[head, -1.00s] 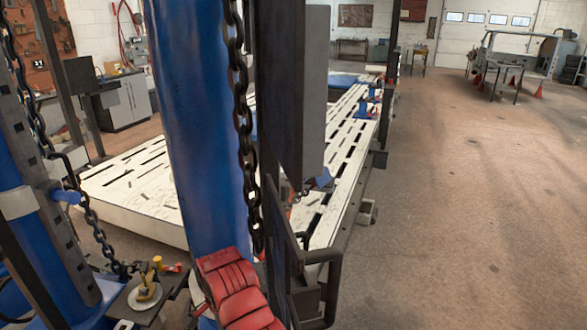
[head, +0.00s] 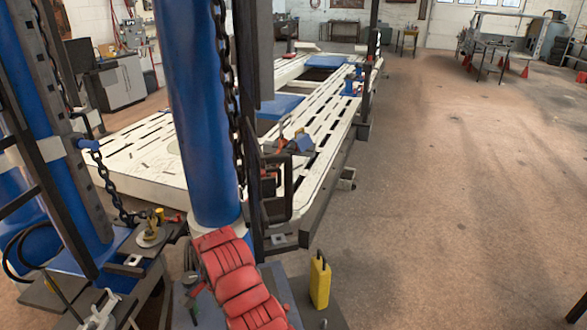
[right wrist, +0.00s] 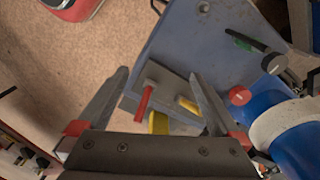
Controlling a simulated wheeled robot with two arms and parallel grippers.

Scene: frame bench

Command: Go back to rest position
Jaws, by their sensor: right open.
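My right gripper (right wrist: 155,96) shows in the right wrist view, with its two dark grey fingers spread wide apart and nothing held between them. Beyond the fingers is a grey block (right wrist: 158,88) with a red rod and a yellow piece on it, on a blue-grey surface (right wrist: 200,42). How far the fingertips are from the block is hard to tell. Neither gripper can be made out in the head view.
A blue post (head: 200,120) with a hanging chain (head: 235,110) stands close in front. The white slotted frame bench (head: 130,160) lies behind. Open floor (head: 450,180) is at the right.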

